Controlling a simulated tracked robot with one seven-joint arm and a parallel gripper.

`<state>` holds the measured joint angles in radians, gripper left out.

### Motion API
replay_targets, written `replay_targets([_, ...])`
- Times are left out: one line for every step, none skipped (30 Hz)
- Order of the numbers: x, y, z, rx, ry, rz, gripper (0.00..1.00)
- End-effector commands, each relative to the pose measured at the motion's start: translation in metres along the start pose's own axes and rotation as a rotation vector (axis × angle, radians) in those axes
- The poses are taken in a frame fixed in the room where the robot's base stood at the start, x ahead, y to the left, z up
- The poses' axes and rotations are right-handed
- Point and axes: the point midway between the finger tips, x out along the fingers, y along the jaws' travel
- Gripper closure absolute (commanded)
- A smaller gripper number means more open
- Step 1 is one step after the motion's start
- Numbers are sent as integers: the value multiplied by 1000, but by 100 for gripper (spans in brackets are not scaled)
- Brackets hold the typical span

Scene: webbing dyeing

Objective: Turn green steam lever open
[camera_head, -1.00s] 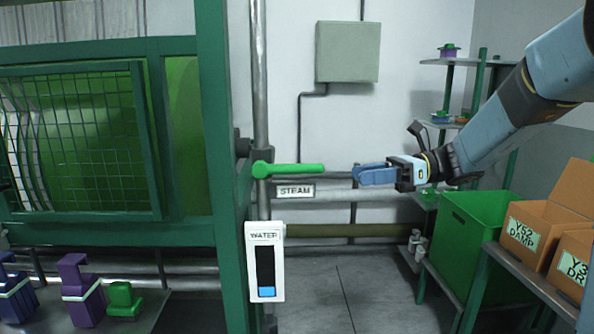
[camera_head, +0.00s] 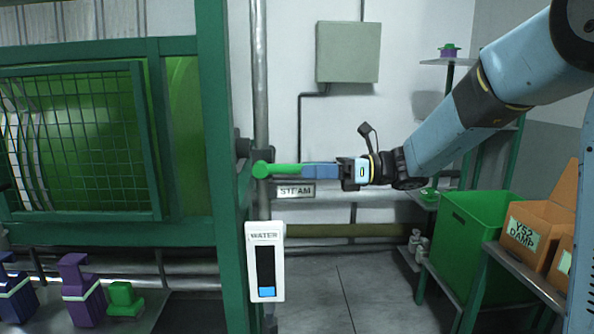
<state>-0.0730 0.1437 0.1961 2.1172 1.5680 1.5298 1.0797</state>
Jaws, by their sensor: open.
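The green steam lever (camera_head: 278,169) lies horizontal, its round hub on the vertical pipe and its handle pointing right. The STEAM label (camera_head: 294,191) is on the pipe just below it. My gripper (camera_head: 308,170) is open and level with the lever, coming from the right. Its blue fingers overlap the outer end of the handle in this view and hide that end. I cannot tell whether the fingers touch the handle.
The green machine frame (camera_head: 218,120) stands left of the lever, and a white WATER gauge (camera_head: 265,262) hangs below it. A grey wall box (camera_head: 347,52) is above. A green bin (camera_head: 462,240) and an orange box (camera_head: 530,236) stand at the right. The floor between is clear.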

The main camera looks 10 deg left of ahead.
Motion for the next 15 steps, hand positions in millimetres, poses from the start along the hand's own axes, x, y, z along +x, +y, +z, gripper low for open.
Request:
replay_targets([7,0,0,0,0,3,52])
replay_targets([10,0,0,0,0,2,52])
replay_targets([13,0,0,0,-1,1,52])
replay_targets([15,0,0,0,-1,1,52])
replay_targets([17,0,0,0,0,1,52])
replay_targets([19,0,0,0,0,1,52])
replay_targets([21,0,0,0,0,1,52])
replay_targets([22,0,0,0,0,1,52])
replay_targets([22,0,0,0,0,1,52])
replay_targets([23,0,0,0,0,1,52])
replay_targets([23,0,0,0,0,1,52])
replay_targets([23,0,0,0,0,1,52])
replay_targets([23,0,0,0,0,0,52])
replay_targets([23,0,0,0,0,0,52])
replay_targets([22,0,0,0,0,0,52])
